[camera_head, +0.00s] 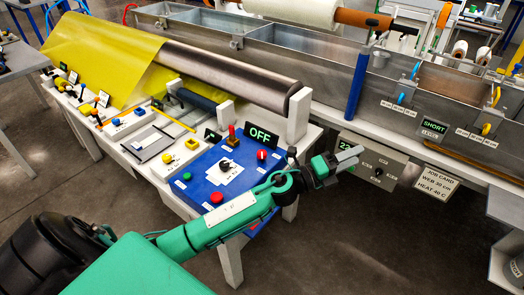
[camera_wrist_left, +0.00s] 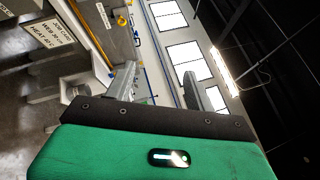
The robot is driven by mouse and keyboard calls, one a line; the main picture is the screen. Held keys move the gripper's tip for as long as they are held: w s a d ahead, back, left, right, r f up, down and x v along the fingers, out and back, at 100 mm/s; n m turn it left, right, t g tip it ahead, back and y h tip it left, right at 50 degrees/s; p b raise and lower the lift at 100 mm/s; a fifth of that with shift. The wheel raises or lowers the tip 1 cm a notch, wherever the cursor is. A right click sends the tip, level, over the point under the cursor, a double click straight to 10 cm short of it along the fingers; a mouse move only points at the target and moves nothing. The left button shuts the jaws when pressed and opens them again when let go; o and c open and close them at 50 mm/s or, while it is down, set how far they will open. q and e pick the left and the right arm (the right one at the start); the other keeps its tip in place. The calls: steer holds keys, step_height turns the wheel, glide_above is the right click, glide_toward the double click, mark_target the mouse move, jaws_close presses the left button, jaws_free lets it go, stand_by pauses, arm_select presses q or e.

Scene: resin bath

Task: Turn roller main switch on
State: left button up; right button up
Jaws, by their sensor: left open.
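A blue control panel (camera_head: 197,190) sits at the near right end of the roller bench. It carries a black rotary knob (camera_head: 225,167) on a white plate, a green button (camera_head: 187,176), a large red button (camera_head: 216,197), a red knob (camera_head: 262,155) and a red upright lever (camera_head: 232,131). A display (camera_head: 262,136) behind it reads OFF in green. The switch labels are too small to read. My left gripper (camera_head: 345,160) is open and empty, right of the panel and apart from it. Its two spread fingers show in the left wrist view (camera_wrist_left: 158,80). My left forearm passes over the panel's near right corner.
A large metal roller (camera_head: 230,75) with a yellow sheet (camera_head: 95,55) lies behind the panel. A long metal bath (camera_head: 330,65) runs behind, with a grey knob box (camera_head: 372,162) and job card sign (camera_head: 436,182) on its front. Open floor lies at lower right.

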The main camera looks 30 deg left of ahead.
arm_select(q)
steer(key=w+d+f+m+g+h, duration=0.1)
steer(key=w+d+m+g+h, duration=0.15)
steer(key=m+g, duration=0.45)
steer(key=m+g+y, duration=0.9)
steer(key=m+y, duration=0.1)
steer(key=y, duration=0.6)
glide_toward(262, 152)
step_height(262, 152, down, 9)
steer(key=shift+w+a+f+p, duration=0.1)
steer(key=shift+a+p, duration=0.1)
steer(key=shift+p, duration=0.95)
arm_select(e)
steer(key=s, duration=0.2)
steer(key=s+r, duration=0.1)
steer(key=shift+s+d, duration=0.1)
steer(key=shift+d, duration=0.15)
arm_select(q)
steer(key=shift+n, duration=0.3)
steer(key=c, duration=1)
arm_select(e)
steer(key=shift+f, duration=0.1)
